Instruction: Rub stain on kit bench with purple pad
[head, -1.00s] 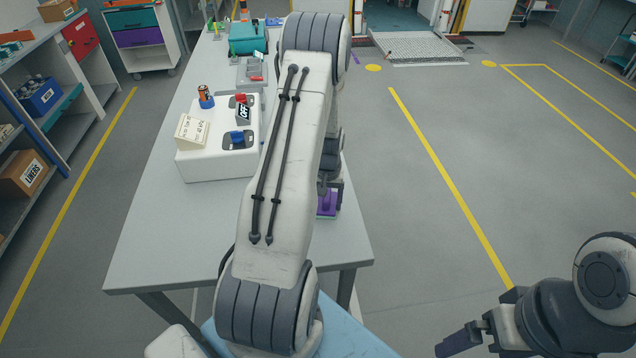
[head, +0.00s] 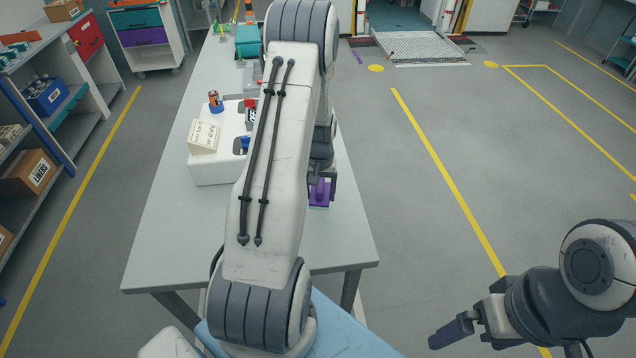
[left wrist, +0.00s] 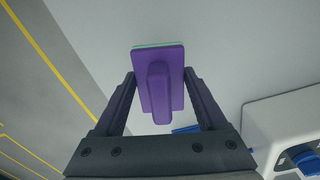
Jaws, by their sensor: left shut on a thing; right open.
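The kit bench (head: 165,245) is a long light-grey table running away from me. My left gripper (head: 322,182) is shut on the handle of the purple pad (head: 319,196), low over the bench near its right edge. In the left wrist view the pad (left wrist: 160,84) sits between the fingers (left wrist: 158,100), with a thin green layer under its purple plate. I cannot tell whether the pad touches the bench top. No stain shows; my left arm hides part of the bench. My right gripper (head: 455,331) is open and empty, off the bench at lower right.
A white box (head: 215,170) with a card (head: 204,136) and a battery-like cylinder (head: 215,102) stands on the bench, left of my arm. A teal case (head: 248,42) is farther back. A blue item (left wrist: 186,129) lies near the pad. Floor to the right is clear.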

